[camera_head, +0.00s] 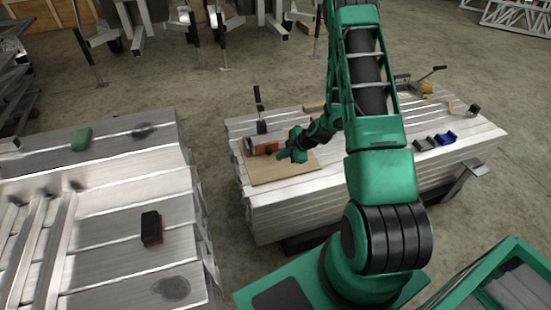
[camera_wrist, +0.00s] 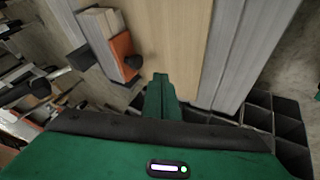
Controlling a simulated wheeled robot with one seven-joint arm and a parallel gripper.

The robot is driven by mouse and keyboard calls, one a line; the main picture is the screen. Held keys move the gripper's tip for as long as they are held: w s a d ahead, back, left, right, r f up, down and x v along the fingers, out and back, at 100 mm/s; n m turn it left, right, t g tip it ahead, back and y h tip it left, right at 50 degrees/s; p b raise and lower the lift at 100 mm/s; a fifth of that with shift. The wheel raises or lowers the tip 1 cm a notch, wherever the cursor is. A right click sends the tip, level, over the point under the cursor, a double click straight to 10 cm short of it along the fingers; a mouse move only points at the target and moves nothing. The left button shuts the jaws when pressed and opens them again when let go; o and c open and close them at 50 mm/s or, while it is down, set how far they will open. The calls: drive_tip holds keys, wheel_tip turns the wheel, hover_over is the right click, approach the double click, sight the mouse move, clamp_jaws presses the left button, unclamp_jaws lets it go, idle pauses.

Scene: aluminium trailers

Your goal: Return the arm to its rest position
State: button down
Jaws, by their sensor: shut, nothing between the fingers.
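My gripper (camera_head: 290,155) is at the end of my green arm, above the near part of a wooden board (camera_head: 282,168) on the right-hand aluminium stack. In the wrist view my gripper's green fingers (camera_wrist: 160,92) are together with nothing between them, over the pale board (camera_wrist: 165,35). The arm reaches forward from its base at the lower right, and its links cover part of the stack.
An orange tool (camera_head: 262,146) lies on the board beside my gripper; it also shows in the wrist view (camera_wrist: 122,55). Blue clamp-like pieces (camera_head: 445,138) lie farther right. A left stack (camera_head: 110,200) carries a dark red-edged block (camera_head: 151,228) and a green item (camera_head: 82,139).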

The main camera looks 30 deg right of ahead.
drive_tip(key=s+d+r+m+g+h, duration=0.15)
drive_tip(key=s+r+m, duration=0.25)
drive_tip(key=s+r, duration=0.6)
drive_tip(key=s+r+m+g+h, duration=0.15)
drive_tip(key=s+r+m, duration=0.35)
drive_tip(key=r, duration=0.9)
drive_tip(key=s+r+m+g, duration=0.1)
drive_tip(key=s+r+m, duration=0.2)
drive_tip(key=s, duration=0.4)
drive_tip(key=s+a+r+m+g, duration=0.1)
drive_tip(key=s+r+m, duration=0.3)
drive_tip(key=s, duration=0.4)
drive_tip(key=s+a+r+m+g, duration=0.1)
drive_tip(key=s+r+m, duration=0.3)
drive_tip(key=s, duration=0.3)
drive_tip(key=shift+s+a+r+g, duration=0.2)
drive_tip(key=shift+r+g, duration=0.1)
drive_tip(key=shift+r, duration=0.25)
drive_tip(key=shift+w+f, duration=0.25)
drive_tip(key=shift+w, duration=0.4)
